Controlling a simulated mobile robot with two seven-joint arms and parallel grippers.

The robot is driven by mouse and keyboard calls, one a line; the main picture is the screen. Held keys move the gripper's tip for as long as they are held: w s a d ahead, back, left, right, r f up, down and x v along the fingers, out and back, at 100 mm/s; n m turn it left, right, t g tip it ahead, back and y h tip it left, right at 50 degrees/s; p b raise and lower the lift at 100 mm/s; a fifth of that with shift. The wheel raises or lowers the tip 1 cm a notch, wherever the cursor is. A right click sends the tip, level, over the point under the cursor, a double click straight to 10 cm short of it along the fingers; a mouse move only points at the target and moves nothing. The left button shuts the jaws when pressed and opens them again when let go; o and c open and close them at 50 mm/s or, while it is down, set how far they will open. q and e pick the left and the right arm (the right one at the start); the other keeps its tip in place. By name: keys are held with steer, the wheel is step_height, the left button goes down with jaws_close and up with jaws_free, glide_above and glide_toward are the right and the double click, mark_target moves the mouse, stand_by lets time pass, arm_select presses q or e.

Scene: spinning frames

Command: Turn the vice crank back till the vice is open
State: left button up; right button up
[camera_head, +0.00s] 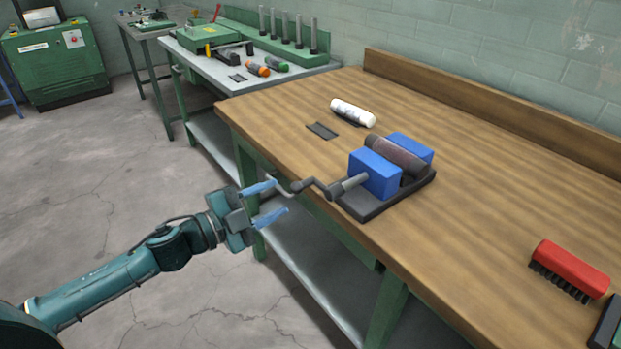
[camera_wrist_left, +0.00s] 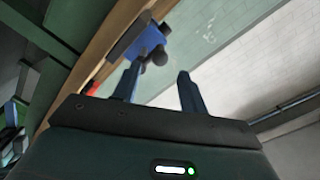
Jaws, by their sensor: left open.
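The vice has two blue jaws (camera_head: 375,172) on a dark base near the front edge of the wooden bench. A dark reddish cylinder (camera_head: 396,156) lies between the jaws. The grey crank (camera_head: 314,187) sticks out from the front jaw past the bench edge. My left gripper (camera_head: 275,200) is open, with its blue fingers pointing at the crank's outer end. In the head view the crank end appears at the finger opening; contact cannot be told. In the left wrist view the vice (camera_wrist_left: 148,42) shows beyond the open fingers. My right gripper is not in view.
A white bottle (camera_head: 353,113) and a small dark plate (camera_head: 321,131) lie behind the vice on the wooden bench (camera_head: 480,215). A red brush (camera_head: 570,268) lies at the right. Another bench with tools stands at the back left. Open floor lies at the left.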

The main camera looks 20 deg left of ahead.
mark_target(302, 183)
arm_select(q)
steer(key=p+x, duration=0.1)
steer(key=x, duration=0.9)
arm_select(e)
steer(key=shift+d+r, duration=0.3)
arm_select(q)
steer(key=shift+c, duration=0.5)
steer(key=c, duration=0.8)
steer(key=shift+r+m+p, duration=0.4)
steer(key=shift+p, duration=0.15)
steer(key=shift+d, duration=0.1)
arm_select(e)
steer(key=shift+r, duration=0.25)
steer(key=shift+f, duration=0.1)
arm_select(q)
steer(key=o, duration=0.8)
steer(key=shift+c, duration=0.2)
steer(key=shift+o, duration=0.7)
steer(key=shift+f, duration=0.1)
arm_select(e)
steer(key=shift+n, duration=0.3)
